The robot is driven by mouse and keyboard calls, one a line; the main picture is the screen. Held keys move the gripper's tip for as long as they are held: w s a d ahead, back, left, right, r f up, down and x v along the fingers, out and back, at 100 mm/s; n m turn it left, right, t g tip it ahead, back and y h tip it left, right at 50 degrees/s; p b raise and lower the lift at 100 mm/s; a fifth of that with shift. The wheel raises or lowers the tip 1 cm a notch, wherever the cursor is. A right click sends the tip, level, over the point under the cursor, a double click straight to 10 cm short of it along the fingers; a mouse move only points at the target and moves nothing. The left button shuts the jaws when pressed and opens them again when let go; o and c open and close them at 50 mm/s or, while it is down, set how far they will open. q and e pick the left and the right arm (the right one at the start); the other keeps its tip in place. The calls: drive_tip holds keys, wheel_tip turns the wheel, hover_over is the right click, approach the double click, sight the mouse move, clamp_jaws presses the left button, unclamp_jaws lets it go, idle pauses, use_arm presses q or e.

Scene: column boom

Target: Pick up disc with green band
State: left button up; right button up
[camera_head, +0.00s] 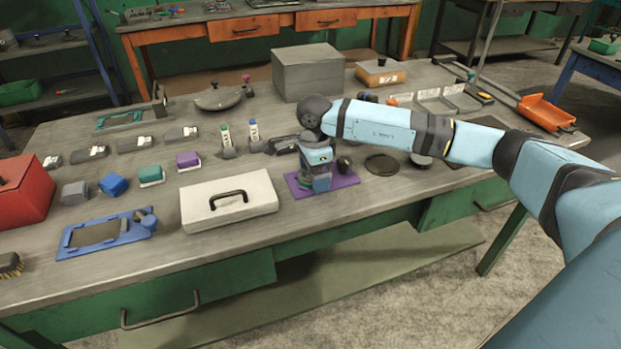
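My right arm comes in from the right, and its gripper (316,186) points down over a purple mat (346,182) near the table's front edge. A small green edge (303,185) shows beside the gripper's fingers, low over the mat. It may be the disc with the green band, but the gripper hides most of it. I cannot tell whether the fingers are closed on it. A dark flat disc (381,165) lies on the table right of the mat, with no green band visible. My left gripper is out of view.
A white case with a black handle (228,202) stands just left of the mat. A small dark knob (344,164) is close to the gripper's right. A grey box (307,72) stands behind the arm. A blue frame (105,232) and red box (22,190) are further left.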

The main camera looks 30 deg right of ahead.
drive_tip(key=shift+r, duration=0.15)
drive_tip(key=c, duration=1.3)
